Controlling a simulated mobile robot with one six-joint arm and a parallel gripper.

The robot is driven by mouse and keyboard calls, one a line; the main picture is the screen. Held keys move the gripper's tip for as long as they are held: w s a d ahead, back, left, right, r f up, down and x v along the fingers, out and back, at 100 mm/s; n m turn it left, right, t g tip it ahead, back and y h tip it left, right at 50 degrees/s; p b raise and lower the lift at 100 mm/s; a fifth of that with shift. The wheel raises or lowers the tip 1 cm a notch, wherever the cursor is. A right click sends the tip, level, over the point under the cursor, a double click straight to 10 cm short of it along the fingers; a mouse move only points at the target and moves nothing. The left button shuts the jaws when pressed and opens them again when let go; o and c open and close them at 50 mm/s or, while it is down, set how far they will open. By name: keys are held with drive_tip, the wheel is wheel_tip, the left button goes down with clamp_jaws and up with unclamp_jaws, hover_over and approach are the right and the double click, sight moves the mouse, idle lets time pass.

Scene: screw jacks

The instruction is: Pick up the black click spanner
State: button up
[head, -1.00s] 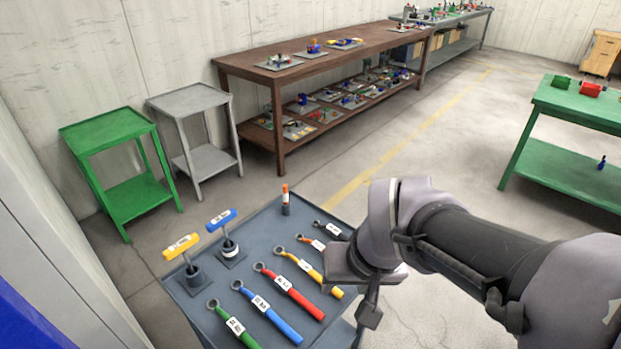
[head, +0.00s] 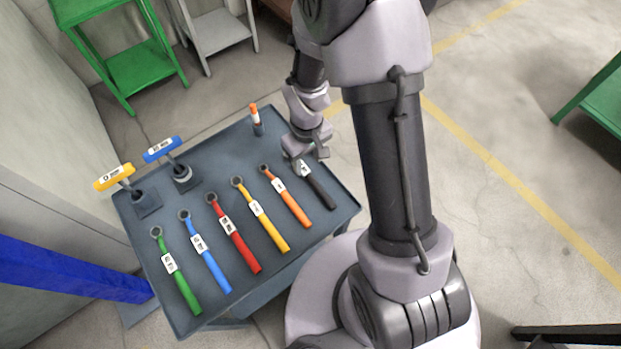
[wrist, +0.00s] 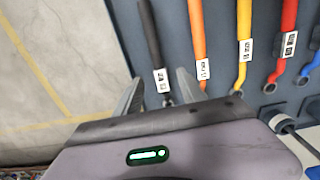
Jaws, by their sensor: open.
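The black click spanner (head: 319,188) lies at the right end of the row of spanners on the dark grey tray table. It also shows in the wrist view (wrist: 149,34), with a white label near its head. My gripper (head: 308,152) is at the head end of this spanner. In the wrist view my gripper (wrist: 159,78) is open, with one finger on each side of the spanner's label and head. I cannot tell how far above the tray the fingers are. The spanner's head end is partly hidden by my gripper.
The orange spanner (head: 287,197) lies close beside the black one. Yellow, red, blue and green spanners continue leftward on the table (head: 165,240). An orange-topped tool (head: 256,120) stands at the far edge, and yellow and blue T-handled tools stand at left.

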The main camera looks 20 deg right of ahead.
sight(311, 178)
wheel_tip(311, 178, down, 2)
drive_tip(key=shift+f, duration=0.1)
drive_tip(key=f+b, duration=0.2)
drive_tip(key=f, duration=0.1)
drive_tip(key=s+f+b, duration=0.1)
drive_tip(key=f, duration=0.1)
drive_tip(key=shift+d+b, duration=0.3)
drive_tip(key=shift+r, duration=0.1)
clamp_jaws()
idle(0.8)
